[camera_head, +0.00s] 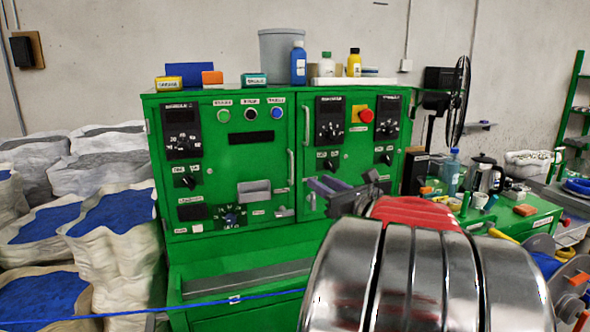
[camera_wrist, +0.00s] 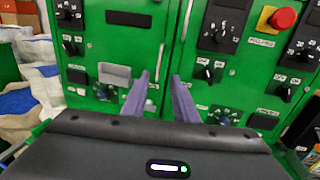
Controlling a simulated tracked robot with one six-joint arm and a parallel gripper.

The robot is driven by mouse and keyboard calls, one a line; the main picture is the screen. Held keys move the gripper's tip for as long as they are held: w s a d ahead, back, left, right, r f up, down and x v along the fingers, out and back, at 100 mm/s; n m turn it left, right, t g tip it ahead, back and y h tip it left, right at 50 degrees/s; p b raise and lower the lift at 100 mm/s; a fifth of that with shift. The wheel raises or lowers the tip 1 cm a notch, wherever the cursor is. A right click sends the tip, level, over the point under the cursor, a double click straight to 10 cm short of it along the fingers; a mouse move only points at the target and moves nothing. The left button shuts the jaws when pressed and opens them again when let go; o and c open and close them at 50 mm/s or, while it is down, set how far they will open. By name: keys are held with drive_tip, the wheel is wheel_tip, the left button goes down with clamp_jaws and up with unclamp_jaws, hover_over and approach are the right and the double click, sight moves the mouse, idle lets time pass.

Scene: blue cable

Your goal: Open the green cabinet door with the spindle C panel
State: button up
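The green cabinet (camera_head: 270,165) has two doors side by side, each with dials and labels too small to read, so I cannot tell which is spindle C. The left door (camera_head: 225,150) has a pale vertical handle (camera_head: 291,170) near its right edge, also in the wrist view (camera_wrist: 161,62). The right door (camera_head: 345,155) has a handle (camera_head: 305,125) near its left edge, also in the wrist view (camera_wrist: 187,20). My gripper (camera_wrist: 160,77) is open and empty, fingers apart. In the wrist view the left door's handle shows between the fingertips; contact cannot be told.
A red emergency button (camera_head: 366,115) sits on the right door. Bottles and a grey bin (camera_head: 281,55) stand on top of the cabinet. Sacks of blue pellets (camera_head: 115,210) fill the left. A cluttered green bench (camera_head: 515,215) and a fan (camera_head: 458,100) are at right. A blue cable (camera_head: 250,297) crosses low in front.

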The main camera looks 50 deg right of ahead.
sight(292, 166)
drive_tip(key=x, duration=1.3)
drive_tip(key=shift+w, duration=0.25)
drive_tip(key=shift+c, duration=0.2)
clamp_jaws()
idle(0.9)
